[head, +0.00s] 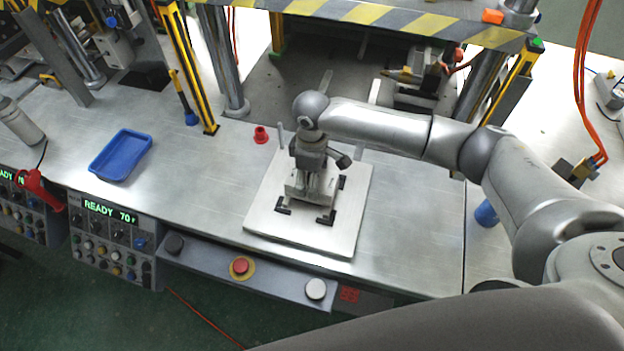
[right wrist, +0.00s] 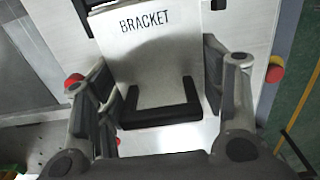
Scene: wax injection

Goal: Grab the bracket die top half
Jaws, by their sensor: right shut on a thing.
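The bracket die top half (right wrist: 155,60) is a pale grey metal block marked BRACKET in the right wrist view. In the head view the die (head: 297,191) sits over a light metal plate (head: 268,215), amid black corner stops (head: 326,217). My right gripper (head: 313,180) points down over the die, its fingers at two opposite sides. In the right wrist view my right gripper (right wrist: 158,95) has one dark finger on each side of the block and is shut on it. The seam to any lower half is hidden. My left gripper is not in view.
A blue tray (head: 121,155) lies at the left of the steel table. A red piece (head: 261,134) stands behind the plate. The press with a striped beam (head: 390,18) rises behind. A button panel (head: 240,268) runs along the front edge. The table left of the plate is clear.

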